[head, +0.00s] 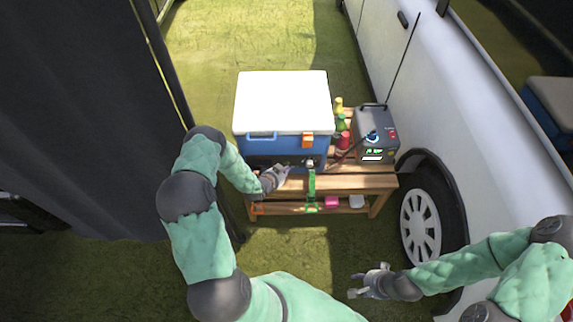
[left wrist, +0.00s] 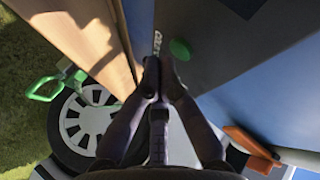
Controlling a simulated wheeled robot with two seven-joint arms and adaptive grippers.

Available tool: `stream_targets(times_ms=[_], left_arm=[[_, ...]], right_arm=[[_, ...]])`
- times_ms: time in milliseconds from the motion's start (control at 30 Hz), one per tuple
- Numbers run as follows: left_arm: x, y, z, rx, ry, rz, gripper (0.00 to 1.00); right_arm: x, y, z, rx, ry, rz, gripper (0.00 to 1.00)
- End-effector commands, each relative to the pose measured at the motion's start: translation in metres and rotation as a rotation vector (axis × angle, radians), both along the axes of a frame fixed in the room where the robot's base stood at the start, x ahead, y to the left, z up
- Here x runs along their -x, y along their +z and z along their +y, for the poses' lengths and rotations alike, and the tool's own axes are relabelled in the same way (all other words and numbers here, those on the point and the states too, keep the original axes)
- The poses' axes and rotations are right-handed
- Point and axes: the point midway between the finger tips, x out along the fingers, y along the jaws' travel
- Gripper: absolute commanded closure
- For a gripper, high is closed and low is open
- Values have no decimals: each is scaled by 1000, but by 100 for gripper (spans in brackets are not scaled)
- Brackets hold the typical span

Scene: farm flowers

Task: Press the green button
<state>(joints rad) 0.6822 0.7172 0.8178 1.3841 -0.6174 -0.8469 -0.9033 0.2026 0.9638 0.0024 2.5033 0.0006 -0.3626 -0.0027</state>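A round green button (left wrist: 180,49) shows on a dark grey surface in the left wrist view, just beyond and to the right of my left fingertips. A dark grey machine (head: 377,134) stands at the right end of the wooden table in the head view; small green marks are on its front, too small to tell apart. My left gripper (head: 283,172) is at the table's front, below the blue cooler and left of the machine. It also shows in the left wrist view (left wrist: 160,64), its fingers close together and empty. My right gripper (head: 357,285) is open and empty, low in front of the table.
The blue cooler (head: 283,118) with a white lid stands on the wooden table (head: 345,182), with bottles (head: 342,122) between it and the machine. A green handle (head: 312,182) is at the table's front. A white van (head: 425,100) is close on the right, a dark curtain (head: 85,110) on the left.

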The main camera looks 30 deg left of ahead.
Motion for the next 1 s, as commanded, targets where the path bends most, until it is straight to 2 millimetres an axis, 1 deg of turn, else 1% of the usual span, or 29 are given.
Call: stream_targets(times_ms=[233, 333, 800, 1000], left_arm=[[1, 0, 0, 0, 0, 0, 100], [5, 0, -3, 0, 0, 1, 100], [39, 0, -24, 0, -1, 2, 100], [50, 0, -30, 0, 0, 1, 100]], right_arm=[[0, 0, 0, 0, 0, 0, 60], [0, 2, 0, 0, 0, 0, 60], [0, 12, 0, 0, 0, 0, 60], [0, 14, 0, 0, 0, 0, 60]])
